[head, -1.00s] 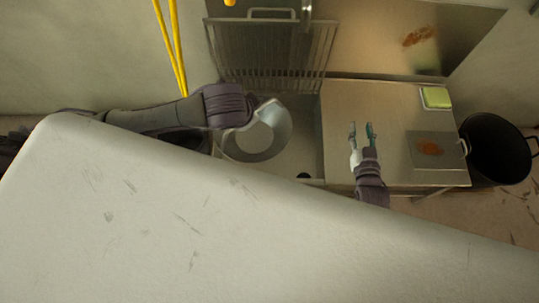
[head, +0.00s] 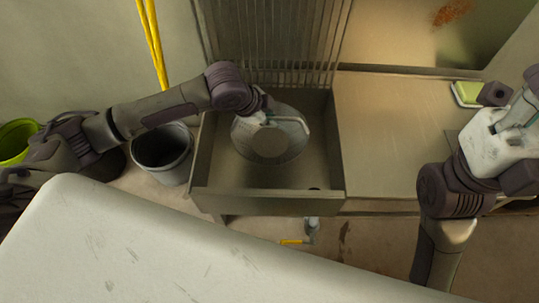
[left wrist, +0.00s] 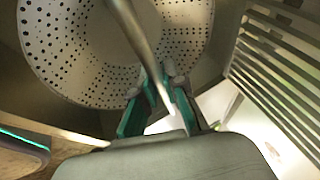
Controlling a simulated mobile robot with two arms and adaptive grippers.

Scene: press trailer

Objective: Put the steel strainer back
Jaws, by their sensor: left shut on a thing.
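The steel strainer (head: 273,141) is a round metal bowl in or just above the sink basin (head: 318,165); its height over the floor of the basin is hard to tell. My left gripper (head: 266,117) is shut on it at its upper left side. In the left wrist view the perforated strainer (left wrist: 75,50) fills the upper left, and a metal rod, which looks like its handle, runs down between my left fingers (left wrist: 160,105). My right gripper (head: 522,112) is at the right edge, partly cut off, above the counter and away from the strainer; its fingertips do not show clearly.
A slatted rack (head: 275,40) stands behind the sink. A grey bin (head: 163,158) stands left of the sink. A white surface (head: 150,255) fills the foreground.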

